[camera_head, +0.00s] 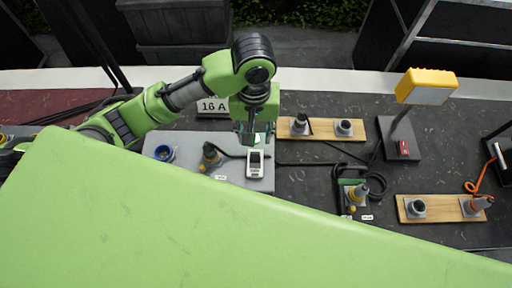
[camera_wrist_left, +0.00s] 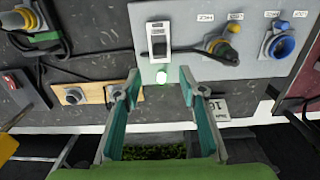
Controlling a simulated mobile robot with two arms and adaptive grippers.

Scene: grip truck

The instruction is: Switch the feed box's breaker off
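The feed box (camera_head: 232,178) is a grey panel on the dark surface, with a white breaker (camera_head: 257,170) at its right side. My left gripper (camera_head: 250,142) is above the panel near the breaker. In the wrist view its two fingers (camera_wrist_left: 159,88) are apart, with nothing between them, short of the breaker. My right gripper is not in view.
Blue (camera_head: 163,153) and yellow (camera_head: 210,155) sockets sit left of the breaker. Wooden boards with connectors (camera_head: 321,129), a yellow lamp (camera_head: 427,86) and cables lie to the right. A large green surface, apparently mine, covers the foreground.

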